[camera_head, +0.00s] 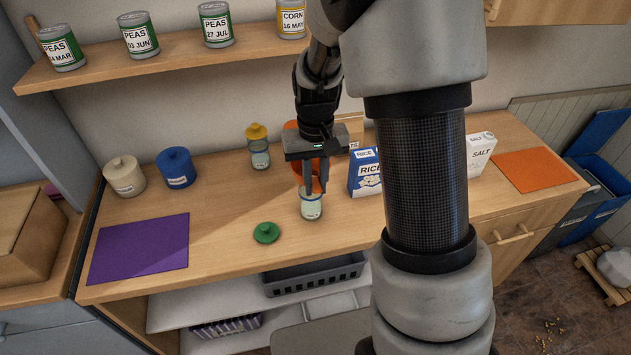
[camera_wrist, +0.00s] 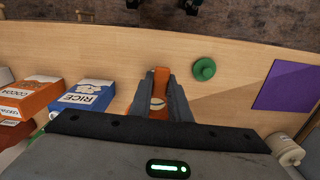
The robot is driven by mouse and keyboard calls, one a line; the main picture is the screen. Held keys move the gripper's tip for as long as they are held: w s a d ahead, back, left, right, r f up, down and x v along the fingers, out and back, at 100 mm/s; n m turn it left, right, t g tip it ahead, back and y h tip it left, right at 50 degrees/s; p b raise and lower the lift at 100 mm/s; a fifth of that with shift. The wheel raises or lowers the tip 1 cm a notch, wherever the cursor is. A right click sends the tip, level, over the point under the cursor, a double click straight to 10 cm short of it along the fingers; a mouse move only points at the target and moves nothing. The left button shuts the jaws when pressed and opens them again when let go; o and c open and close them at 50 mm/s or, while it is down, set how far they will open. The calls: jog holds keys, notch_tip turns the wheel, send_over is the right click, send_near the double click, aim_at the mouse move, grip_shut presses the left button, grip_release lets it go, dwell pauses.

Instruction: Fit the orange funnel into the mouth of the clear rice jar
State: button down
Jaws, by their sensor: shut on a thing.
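The clear rice jar (camera_head: 311,210) stands on the counter below my gripper (camera_head: 314,188), with a blue band near its top. My gripper is shut on the orange funnel (camera_wrist: 161,78), pointing down over the jar. In the head view the orange funnel (camera_head: 317,184) shows between and beside the fingers, close above the jar's mouth. The fingers hide part of it, and I cannot tell whether its spout is inside the mouth or only over it.
A green lid (camera_head: 266,232) lies left of the jar. A blue-white rice box (camera_head: 366,172) stands to the right, a yellow-topped jar (camera_head: 258,147) behind left. Blue (camera_head: 176,168) and cream (camera_head: 124,176) canisters stand farther left. A purple mat (camera_head: 140,248) lies front left.

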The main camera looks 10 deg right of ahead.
jog(key=shift+f+b, duration=0.45)
jog(key=shift+f, duration=0.25)
jog(key=c, duration=1.6)
grip_release()
jog(key=shift+r, duration=0.2)
jog(key=shift+r+p, duration=2.6)
jog(key=shift+r, duration=0.8)
